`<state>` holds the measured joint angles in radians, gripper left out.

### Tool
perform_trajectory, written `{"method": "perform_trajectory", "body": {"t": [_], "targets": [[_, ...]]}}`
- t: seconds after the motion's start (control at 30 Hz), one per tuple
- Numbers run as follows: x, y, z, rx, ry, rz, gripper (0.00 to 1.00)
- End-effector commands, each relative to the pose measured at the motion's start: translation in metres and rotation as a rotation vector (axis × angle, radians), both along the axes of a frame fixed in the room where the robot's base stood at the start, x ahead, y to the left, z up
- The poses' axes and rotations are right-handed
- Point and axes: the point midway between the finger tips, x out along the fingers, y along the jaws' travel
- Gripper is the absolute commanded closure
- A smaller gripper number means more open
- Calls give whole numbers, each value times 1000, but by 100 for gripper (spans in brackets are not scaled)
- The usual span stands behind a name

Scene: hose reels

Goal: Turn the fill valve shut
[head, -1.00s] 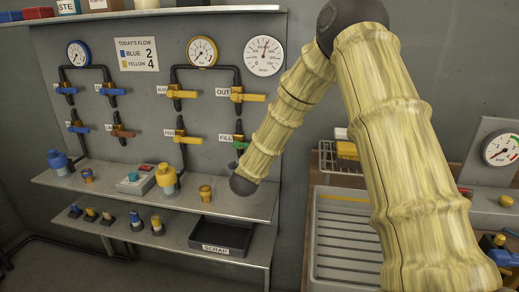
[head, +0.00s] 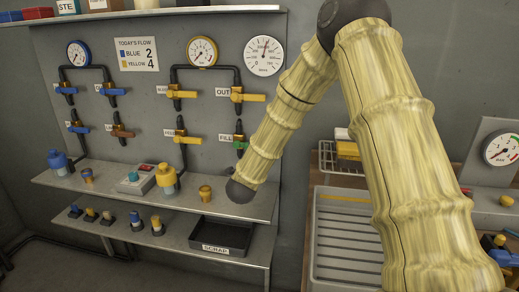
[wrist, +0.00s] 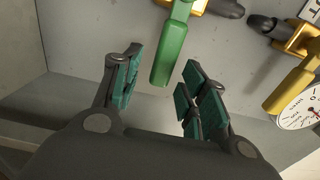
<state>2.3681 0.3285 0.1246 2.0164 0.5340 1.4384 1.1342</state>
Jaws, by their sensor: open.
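The fill valve has a green handle (head: 240,145) on the wall panel, beside the FILL label. In the wrist view the green handle (wrist: 173,45) reaches down from the top, and its free end appears between my fingertips. My gripper (wrist: 161,77) is open, with one teal-padded finger on each side of the handle's end. Gaps show on both sides, and I see no contact. How deep the handle sits between the fingers is hard to tell. In the head view my fingers are not clearly visible near the dark wrist joint.
The OUT valve with a yellow handle (head: 248,97) is just above the fill valve. Another yellow-handled valve (head: 189,137) is to its left. A shelf (head: 110,182) with a yellow bottle (head: 167,180) and a small yellow-topped item (head: 205,193) lies below. A black SCRAP tray (head: 222,238) is lower.

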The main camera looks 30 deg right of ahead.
Motion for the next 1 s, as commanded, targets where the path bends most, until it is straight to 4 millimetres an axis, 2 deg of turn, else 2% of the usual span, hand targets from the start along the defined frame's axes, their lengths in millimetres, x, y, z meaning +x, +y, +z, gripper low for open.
{"method": "perform_trajectory", "body": {"t": [0.3, 0.5, 1.0], "targets": [[-45, 37, -1, 1, 2, 0, 57], [-62, 52, 0, 1, 1, -1, 57], [-67, 56, 0, 1, 1, -1, 57]]}}
